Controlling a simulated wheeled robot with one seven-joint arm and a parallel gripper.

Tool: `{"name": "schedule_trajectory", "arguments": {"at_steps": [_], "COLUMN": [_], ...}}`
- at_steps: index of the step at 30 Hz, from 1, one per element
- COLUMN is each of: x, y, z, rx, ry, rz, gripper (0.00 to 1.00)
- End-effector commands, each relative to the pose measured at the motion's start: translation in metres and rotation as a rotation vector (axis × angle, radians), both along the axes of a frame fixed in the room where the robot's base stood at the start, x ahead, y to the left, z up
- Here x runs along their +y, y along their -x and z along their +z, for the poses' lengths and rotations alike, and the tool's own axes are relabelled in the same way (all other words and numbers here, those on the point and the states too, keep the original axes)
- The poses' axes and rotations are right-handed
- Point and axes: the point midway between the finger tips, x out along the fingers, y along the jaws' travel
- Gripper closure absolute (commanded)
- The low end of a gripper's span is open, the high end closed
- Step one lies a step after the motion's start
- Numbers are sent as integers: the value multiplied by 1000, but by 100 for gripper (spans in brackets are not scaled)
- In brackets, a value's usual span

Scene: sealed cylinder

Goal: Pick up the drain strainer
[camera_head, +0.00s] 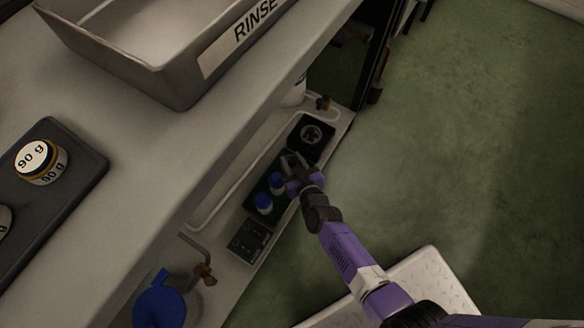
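A small round metallic piece that looks like the drain strainer (311,133) sits in a black square tray (325,153) on the low shelf under the counter. My gripper (291,163) is just below and left of that tray in the picture, over the green tray with blue-capped bottles. Its two grey fingers look spread apart with nothing visible between them. I cannot tell its height above the shelf, and fine detail of the strainer is too small to make out.
Two blue-capped bottles (264,203) stand close to my gripper. A black block with holes (249,241) lies nearer. The counter (165,150) overhangs the shelf (226,269) and carries a RINSE basin (150,40). Green floor (440,150) at right is open.

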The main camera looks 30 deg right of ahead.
Motion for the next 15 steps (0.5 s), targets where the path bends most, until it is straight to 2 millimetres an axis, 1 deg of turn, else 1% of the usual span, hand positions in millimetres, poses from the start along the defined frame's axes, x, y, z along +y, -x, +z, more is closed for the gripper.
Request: {"name": "schedule_trajectory", "arguments": {"at_steps": [9, 11, 12, 14, 15], "x": [0, 0, 0, 0, 0], "y": [-2, -2, -2, -2, -2], "z": [-1, -1, -1, -1, -1], "rx": [1, 1, 1, 1, 1], "ry": [1, 1, 1, 0, 0], "rz": [0, 0, 0, 0, 0], "gripper": [65, 76, 84, 96, 100]}}
